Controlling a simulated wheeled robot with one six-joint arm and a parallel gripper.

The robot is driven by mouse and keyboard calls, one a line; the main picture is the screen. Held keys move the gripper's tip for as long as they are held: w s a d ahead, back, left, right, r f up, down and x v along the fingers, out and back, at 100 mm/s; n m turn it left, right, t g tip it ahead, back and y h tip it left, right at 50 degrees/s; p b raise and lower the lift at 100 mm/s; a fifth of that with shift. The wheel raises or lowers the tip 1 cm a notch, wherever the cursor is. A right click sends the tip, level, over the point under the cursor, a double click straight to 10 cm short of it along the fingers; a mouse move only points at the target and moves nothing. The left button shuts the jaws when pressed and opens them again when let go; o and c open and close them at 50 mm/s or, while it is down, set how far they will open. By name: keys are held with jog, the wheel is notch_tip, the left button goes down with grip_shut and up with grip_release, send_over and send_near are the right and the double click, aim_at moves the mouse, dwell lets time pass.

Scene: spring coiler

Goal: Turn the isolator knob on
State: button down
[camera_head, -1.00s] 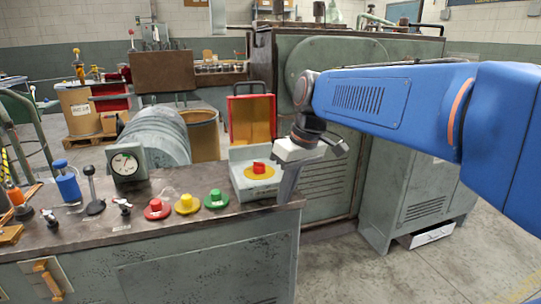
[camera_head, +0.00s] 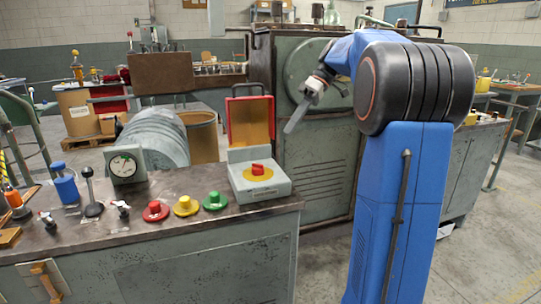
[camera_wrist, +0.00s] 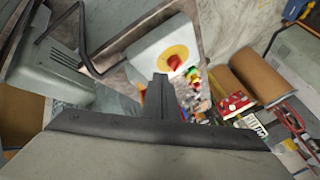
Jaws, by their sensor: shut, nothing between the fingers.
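The isolator knob (camera_head: 258,169) is red and sits on a yellow disc on top of a pale grey box (camera_head: 270,190) at the right end of the bench. In the wrist view the knob (camera_wrist: 174,62) shows beyond my fingertips. My gripper (camera_head: 292,128) is shut and empty. It is above and to the right of the box in the head view, apart from the knob, with its fingers pointing down and left. In the wrist view the shut fingers (camera_wrist: 160,88) point towards the yellow disc.
A red-framed panel with a yellow face (camera_head: 250,120) stands upright behind the box. Green (camera_head: 215,200), yellow (camera_head: 186,205) and red (camera_head: 155,211) buttons and a gauge (camera_head: 126,165) are to its left. A large grey-green machine (camera_head: 310,160) stands behind.

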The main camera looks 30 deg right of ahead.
aim_at(259, 171)
jog(key=x, duration=0.9)
jog(key=a, duration=0.1)
jog(key=s, duration=0.1)
jog(key=a, duration=0.1)
jog(key=shift+s+a+f, duration=0.25)
jog(key=shift+a+f, duration=0.05)
jog(key=shift+s+a, duration=0.35)
jog(key=shift+a, duration=0.2)
